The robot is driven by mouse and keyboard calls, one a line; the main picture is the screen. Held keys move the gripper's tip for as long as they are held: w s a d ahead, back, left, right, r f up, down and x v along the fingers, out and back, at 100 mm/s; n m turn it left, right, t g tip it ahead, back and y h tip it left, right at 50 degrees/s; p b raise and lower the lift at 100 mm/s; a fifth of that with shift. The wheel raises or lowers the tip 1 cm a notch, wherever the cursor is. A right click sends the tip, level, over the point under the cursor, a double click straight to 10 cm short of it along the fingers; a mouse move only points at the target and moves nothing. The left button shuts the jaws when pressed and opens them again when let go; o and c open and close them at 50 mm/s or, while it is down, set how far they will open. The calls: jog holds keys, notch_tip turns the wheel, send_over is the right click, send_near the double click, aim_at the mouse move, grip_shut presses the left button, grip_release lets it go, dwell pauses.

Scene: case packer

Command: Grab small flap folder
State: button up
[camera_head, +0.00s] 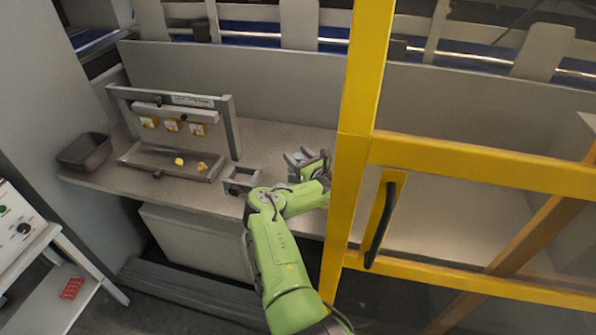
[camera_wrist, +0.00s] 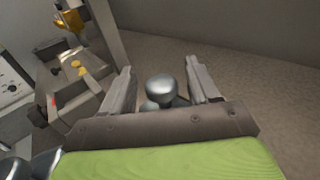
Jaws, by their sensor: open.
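My gripper (camera_head: 310,158) is over the grey worktop, just left of the yellow door post. In the wrist view its two fingers (camera_wrist: 158,85) are spread apart. A shiny rounded metal piece (camera_wrist: 165,90) shows between them; whether it is loose or part of something cannot be told. Several small yellow-and-grey parts (camera_head: 172,126) hang on a grey rack (camera_head: 231,125). Two yellow pieces (camera_head: 180,161) (camera_head: 202,166) lie in the tray below. A small grey block (camera_head: 242,180) stands left of my gripper. I cannot tell which of these is the small flap folder.
A dark grey bin (camera_head: 85,151) sits at the worktop's left end. The yellow door frame (camera_head: 352,130) with a black handle (camera_head: 380,225) rises close on my gripper's right. A control panel (camera_head: 17,220) stands far left. The worktop behind my gripper is bare.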

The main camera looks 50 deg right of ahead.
jog(key=shift+w, duration=0.1)
jog(key=c, duration=1.1)
grip_shut()
jog(key=shift+r, duration=0.1)
